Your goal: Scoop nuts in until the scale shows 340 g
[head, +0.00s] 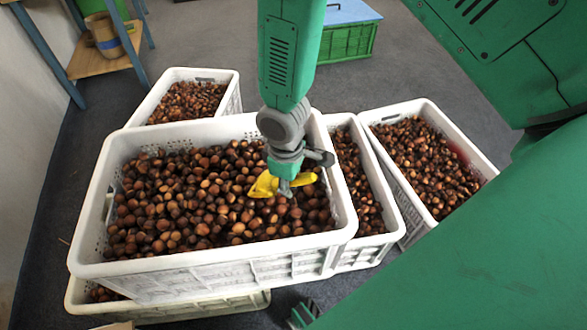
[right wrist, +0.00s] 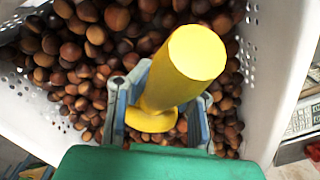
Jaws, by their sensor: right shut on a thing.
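My right gripper (head: 300,168) hangs over the front white crate (head: 200,270), which is full of brown nuts (head: 180,200). It is shut on a yellow scoop (head: 264,185) low at the surface of the nuts, near the crate's right side. In the right wrist view the gripper's fingers (right wrist: 163,112) stand on both sides of the scoop's round yellow handle (right wrist: 192,60). I cannot tell whether the scoop holds nuts.
More white crates of nuts stand behind (head: 230,95), to the right (head: 395,210) and at the far right (head: 480,155). Another crate (head: 215,308) is underneath the front one. A wooden shelf (head: 95,60) and a green crate with a blue lid (head: 348,40) stand farther back.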

